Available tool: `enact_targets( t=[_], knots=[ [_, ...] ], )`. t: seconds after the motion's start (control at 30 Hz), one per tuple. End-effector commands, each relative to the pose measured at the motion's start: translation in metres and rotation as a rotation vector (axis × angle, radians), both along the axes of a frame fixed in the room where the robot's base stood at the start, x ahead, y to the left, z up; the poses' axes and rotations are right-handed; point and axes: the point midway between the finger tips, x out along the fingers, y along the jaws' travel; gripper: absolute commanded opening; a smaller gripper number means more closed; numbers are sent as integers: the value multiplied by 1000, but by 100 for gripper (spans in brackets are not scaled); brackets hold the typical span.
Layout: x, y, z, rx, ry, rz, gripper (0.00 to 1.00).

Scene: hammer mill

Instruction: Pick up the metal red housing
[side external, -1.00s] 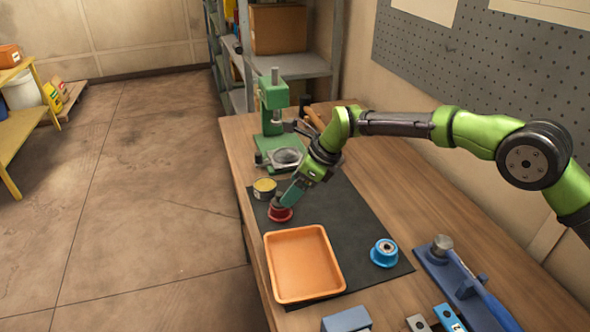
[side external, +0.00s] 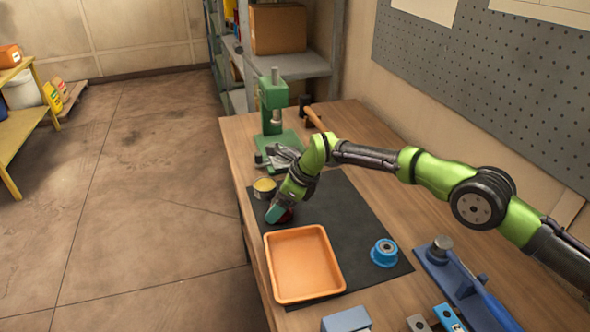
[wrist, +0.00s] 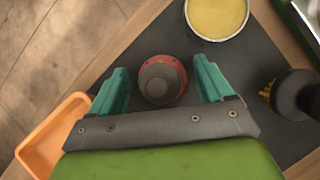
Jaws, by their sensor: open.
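The red housing (wrist: 162,79) stands on the black mat, a round flanged part with a grey top. In the side view the red housing (side external: 287,216) is mostly hidden behind my gripper (side external: 274,213). In the wrist view my gripper (wrist: 160,88) is open, with one teal finger on each side of the housing. Gaps show between the fingers and the housing. I cannot tell how far down the fingertips reach.
An orange tray (side external: 325,290) lies just in front of the housing. A yellow-filled tin (side external: 264,189) stands close behind it, near a green press (side external: 273,110). A blue housing (side external: 384,253) sits to the right on the black mat (side external: 350,215), with bare mat between.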

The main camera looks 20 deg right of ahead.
Motion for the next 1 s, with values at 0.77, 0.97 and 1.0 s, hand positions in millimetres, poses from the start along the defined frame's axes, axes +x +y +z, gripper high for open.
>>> enact_targets(
  t=[0.77, 0.97, 1.0],
  knots=[
    [0, 0, 2, 2, -2, 0, 6],
    [1, 0, 12, 3, -3, 0, 6],
    [1, 1, 16, 3, -3, 0, 6]
  ],
)
